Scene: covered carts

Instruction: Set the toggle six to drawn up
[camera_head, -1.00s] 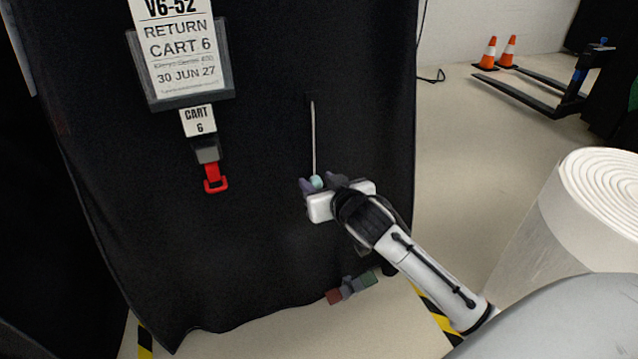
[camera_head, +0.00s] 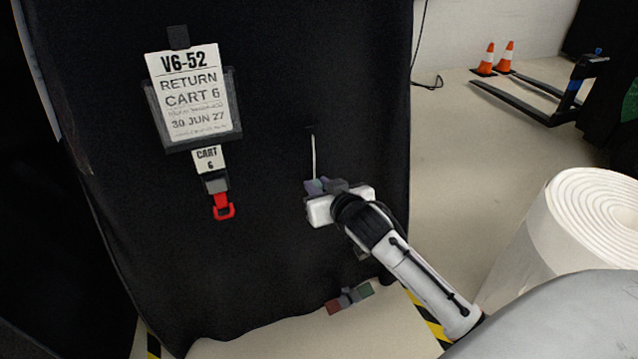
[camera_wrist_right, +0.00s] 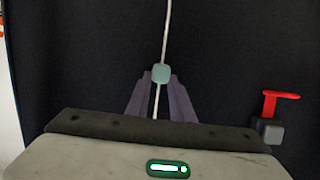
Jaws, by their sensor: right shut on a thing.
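The toggle, a small pale teal bead (camera_wrist_right: 161,73), sits on a thin white cord (camera_head: 313,156) that hangs against the black cart cover (camera_head: 270,255). My right gripper (camera_wrist_right: 161,78) is shut on the toggle, with its two purple-grey fingers on either side of it. In the head view my right gripper (camera_head: 322,185) is low on the visible cord and mostly hides the toggle. The cord runs up from the toggle, and a short piece shows below it between the fingers. My left gripper is not in view.
A red hook (camera_head: 223,207) hangs under a small "CART 6" tag (camera_head: 208,158). A red and green block piece (camera_head: 350,298) is near the cover's hem. A white roll (camera_head: 560,245) stands at the right. Traffic cones (camera_head: 487,60) and a pallet jack (camera_head: 545,100) are behind, with open floor between.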

